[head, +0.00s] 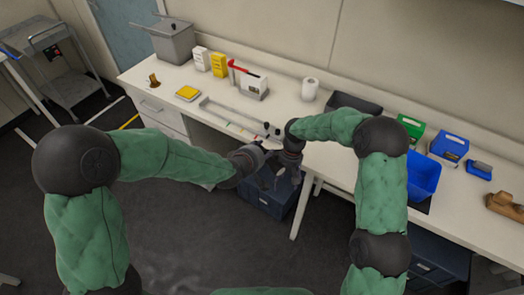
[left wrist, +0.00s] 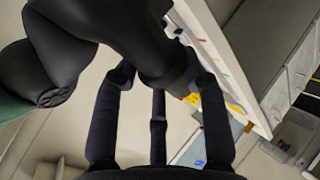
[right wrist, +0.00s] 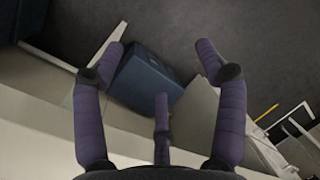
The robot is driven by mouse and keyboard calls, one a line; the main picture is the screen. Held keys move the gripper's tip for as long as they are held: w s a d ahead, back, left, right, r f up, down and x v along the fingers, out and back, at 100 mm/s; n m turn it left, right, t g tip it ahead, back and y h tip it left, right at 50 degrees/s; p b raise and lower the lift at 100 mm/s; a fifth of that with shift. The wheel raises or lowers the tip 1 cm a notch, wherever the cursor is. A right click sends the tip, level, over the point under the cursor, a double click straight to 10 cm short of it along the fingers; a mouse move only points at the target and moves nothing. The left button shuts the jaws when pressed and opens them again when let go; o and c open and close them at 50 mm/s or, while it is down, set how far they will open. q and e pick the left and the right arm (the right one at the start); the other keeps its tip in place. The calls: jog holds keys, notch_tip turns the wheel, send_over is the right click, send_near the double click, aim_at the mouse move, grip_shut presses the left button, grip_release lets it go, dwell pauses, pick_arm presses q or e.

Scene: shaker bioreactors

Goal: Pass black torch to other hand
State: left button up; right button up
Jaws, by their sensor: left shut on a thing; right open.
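My left gripper (head: 268,168) is beside my right gripper (head: 287,179), in front of the table edge and above the floor. The left fingers also show in the left wrist view (left wrist: 158,85), shut on a dark thing, taken to be the black torch. Its outline cannot be separated from the dark right arm parts behind. My right gripper points down, its fingers spread in the right wrist view (right wrist: 160,75), with nothing clearly between them. The two grippers are very close and overlap in the head view; whether they touch cannot be told.
The long white table (head: 160,92) runs behind the grippers. A metal rail frame (head: 228,117) lies near its edge. A dark blue box (head: 262,202) stands on the floor below; it shows in the right wrist view (right wrist: 145,80). A blue bin (head: 424,175) stands at right.

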jog(key=s+f+m+t+y, duration=0.15)
jog(key=s+f+m, duration=0.25)
jog(key=s+f, duration=0.8)
jog(key=s+d+f+m+t+y, duration=0.1)
jog(key=s+m, duration=0.5)
jog(key=s, duration=0.6)
jog(key=shift+s+f, duration=0.3)
jog(key=shift+f, duration=0.55)
jog(key=shift+t, duration=0.25)
